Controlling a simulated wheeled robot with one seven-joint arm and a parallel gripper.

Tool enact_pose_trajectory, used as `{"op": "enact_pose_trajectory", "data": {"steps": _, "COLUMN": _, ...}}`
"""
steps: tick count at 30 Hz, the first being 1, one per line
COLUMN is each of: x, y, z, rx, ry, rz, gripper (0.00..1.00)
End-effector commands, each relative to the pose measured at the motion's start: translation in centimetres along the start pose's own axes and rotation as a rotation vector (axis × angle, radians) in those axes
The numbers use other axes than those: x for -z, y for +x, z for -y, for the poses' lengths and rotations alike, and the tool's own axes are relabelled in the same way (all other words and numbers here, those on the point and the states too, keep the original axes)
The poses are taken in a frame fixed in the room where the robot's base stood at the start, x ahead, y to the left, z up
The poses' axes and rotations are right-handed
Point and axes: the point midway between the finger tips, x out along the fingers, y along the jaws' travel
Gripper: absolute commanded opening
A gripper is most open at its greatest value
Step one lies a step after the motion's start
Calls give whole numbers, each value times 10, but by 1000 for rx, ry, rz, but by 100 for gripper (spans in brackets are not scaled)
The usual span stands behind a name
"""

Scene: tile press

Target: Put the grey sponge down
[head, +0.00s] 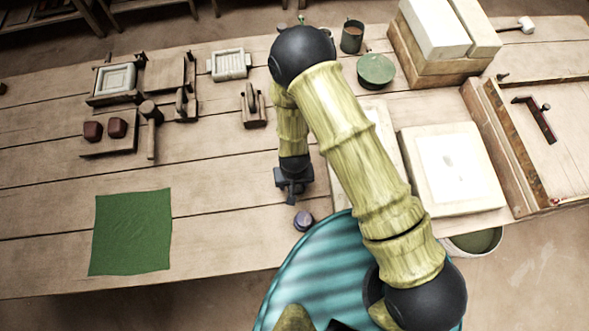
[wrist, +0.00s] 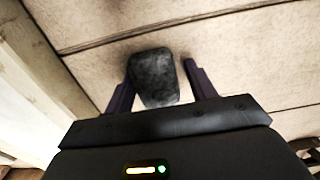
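The grey sponge (wrist: 155,78) is a dark grey, rounded block. In the wrist view it lies between the two fingers of my gripper (wrist: 159,68), slightly turned. Its left side meets or nearly meets the left finger, and a narrow gap shows at the right finger. The fingers stand apart, so my gripper looks open around it. The boards lie behind the sponge; I cannot tell for sure whether it rests on them. In the head view my gripper (head: 293,190) points down, low over the table, and the sponge is hidden there.
A small purple-topped round item (head: 303,220) is just in front of my gripper. A green cloth (head: 131,232) lies at the left front. A pale slab (head: 453,168) stands to the right, and a wooden stamp block (head: 254,108) behind. The boards left of my gripper are clear.

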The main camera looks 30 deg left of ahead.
Motion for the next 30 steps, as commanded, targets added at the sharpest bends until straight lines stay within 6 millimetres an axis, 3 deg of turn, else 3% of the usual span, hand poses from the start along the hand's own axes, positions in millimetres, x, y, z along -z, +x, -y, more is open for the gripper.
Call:
{"op": "enact_pose_trajectory", "data": {"steps": 1, "x": -4, "y": 12, "z": -8, "rx": -13, "ry": 1, "rz": 11, "gripper": 66}}
{"op": "enact_pose_trajectory", "data": {"steps": 14, "x": -3, "y": 7, "z": -10, "rx": -16, "ry": 4, "rz": 9, "gripper": 66}}
{"op": "enact_pose_trajectory", "data": {"steps": 20, "x": -3, "y": -12, "z": -8, "rx": -14, "ry": 4, "rz": 9, "gripper": 66}}
{"op": "enact_pose_trajectory", "data": {"steps": 30, "x": -2, "y": -62, "z": -5, "rx": -10, "ry": 2, "rz": 7, "gripper": 66}}
